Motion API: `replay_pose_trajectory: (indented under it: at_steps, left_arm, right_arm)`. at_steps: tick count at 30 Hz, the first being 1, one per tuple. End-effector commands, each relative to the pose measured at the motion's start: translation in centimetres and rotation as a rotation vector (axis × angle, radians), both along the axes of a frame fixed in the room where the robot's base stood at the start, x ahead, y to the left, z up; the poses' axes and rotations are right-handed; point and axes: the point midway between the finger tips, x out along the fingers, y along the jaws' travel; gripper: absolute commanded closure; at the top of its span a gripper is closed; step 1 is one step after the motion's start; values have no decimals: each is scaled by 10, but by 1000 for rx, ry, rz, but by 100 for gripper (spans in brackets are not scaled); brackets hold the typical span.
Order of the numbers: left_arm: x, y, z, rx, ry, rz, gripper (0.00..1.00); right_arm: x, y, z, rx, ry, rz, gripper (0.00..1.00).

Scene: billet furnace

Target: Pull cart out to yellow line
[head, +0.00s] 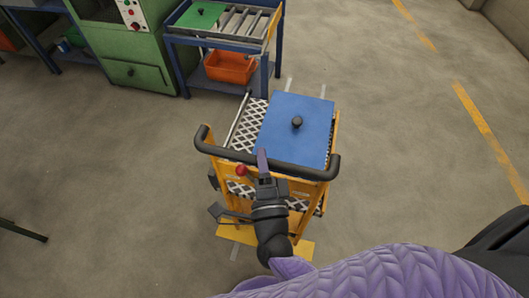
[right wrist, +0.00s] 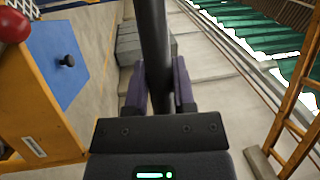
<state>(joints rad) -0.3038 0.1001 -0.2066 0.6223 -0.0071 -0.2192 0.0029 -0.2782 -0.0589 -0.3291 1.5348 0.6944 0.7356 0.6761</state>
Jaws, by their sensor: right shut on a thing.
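The yellow cart (head: 334,140) stands on the floor in the middle of the head view, with a metal mesh deck (head: 247,125) and a black push handle (head: 222,151) along its near side. A blue plate with a black knob (head: 290,140) lies on the deck. My right gripper (head: 263,165) is shut on the handle near its middle. In the right wrist view the purple fingers (right wrist: 160,88) sit on both sides of the black bar (right wrist: 152,35). The dashed yellow line (head: 490,140) runs along the floor at right, apart from the cart. My left gripper is out of view.
A blue roller table (head: 221,42) with a green plate (head: 200,15) and an orange bin (head: 229,68) stands just behind the cart. A green machine (head: 130,55) stands at the back left. The floor between cart and yellow line is clear.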

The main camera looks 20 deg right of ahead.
Motion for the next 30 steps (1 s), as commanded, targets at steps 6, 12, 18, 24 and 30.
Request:
replay_pose_trajectory:
  at_steps: [6, 12, 18, 24, 30]
  left_arm:
    - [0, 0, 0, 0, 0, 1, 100]
    - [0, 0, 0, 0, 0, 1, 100]
    - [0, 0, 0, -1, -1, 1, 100]
    - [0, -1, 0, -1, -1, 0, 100]
    - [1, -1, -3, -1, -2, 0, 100]
  right_arm:
    - [-2, 2, -1, 0, 2, 3, 100]
    - [-1, 2, 0, 0, 1, 2, 100]
    - [-1, 1, 0, 0, 1, 1, 34]
    - [-1, 1, 0, 0, 0, 0, 33]
    - [1, 2, -3, 0, 0, 0, 33]
